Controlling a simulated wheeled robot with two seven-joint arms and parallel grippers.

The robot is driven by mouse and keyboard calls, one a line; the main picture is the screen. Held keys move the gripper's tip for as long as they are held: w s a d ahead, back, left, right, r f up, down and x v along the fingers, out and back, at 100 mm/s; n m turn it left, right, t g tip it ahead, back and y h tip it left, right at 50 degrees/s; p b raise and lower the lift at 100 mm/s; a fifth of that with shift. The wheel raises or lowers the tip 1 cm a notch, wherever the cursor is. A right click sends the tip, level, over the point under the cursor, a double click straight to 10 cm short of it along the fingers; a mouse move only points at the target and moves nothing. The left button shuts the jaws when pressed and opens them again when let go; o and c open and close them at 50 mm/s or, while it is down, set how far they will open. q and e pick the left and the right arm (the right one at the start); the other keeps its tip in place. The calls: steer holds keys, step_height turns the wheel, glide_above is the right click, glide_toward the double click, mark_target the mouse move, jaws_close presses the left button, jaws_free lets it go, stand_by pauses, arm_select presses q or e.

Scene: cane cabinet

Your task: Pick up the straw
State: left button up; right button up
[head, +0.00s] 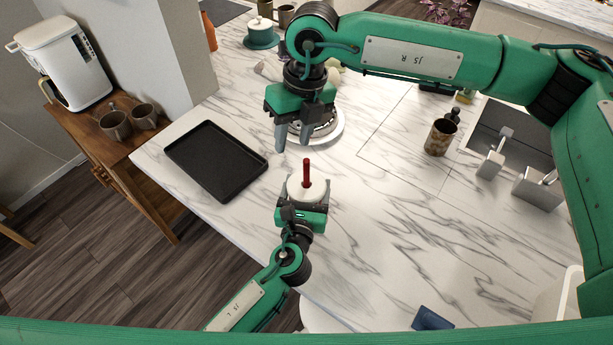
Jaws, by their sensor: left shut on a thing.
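A red straw (306,172) stands upright out of a white cup (296,188). My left gripper (304,196) is shut on the white cup, near the front edge of the marble counter. My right gripper (292,136) hangs above and behind the straw, pointing down. Its two fingers are apart with nothing seen between them, and it does not touch the straw. The straw's lower part is hidden inside the cup.
A black tray (216,160) lies left of the cup on the marble counter (390,230). A plate (338,130) with a round item is behind my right gripper. A patterned canister (440,137) stands to the right.

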mark_target(307, 170)
steer(key=n+h, duration=0.1)
steer(key=w+d+n+t+h, duration=0.1)
steer(key=n, duration=0.1)
steer(key=shift+w+d+f+n, duration=0.1)
steer(key=shift+w+d+n, duration=0.05)
steer(key=shift+d+n, duration=0.15)
step_height(307, 170, down, 6)
steer(key=shift+f, duration=0.2)
steer(key=f, duration=0.5)
steer(key=shift+d+f, duration=0.1)
steer(key=shift+d, duration=0.25)
jaws_close()
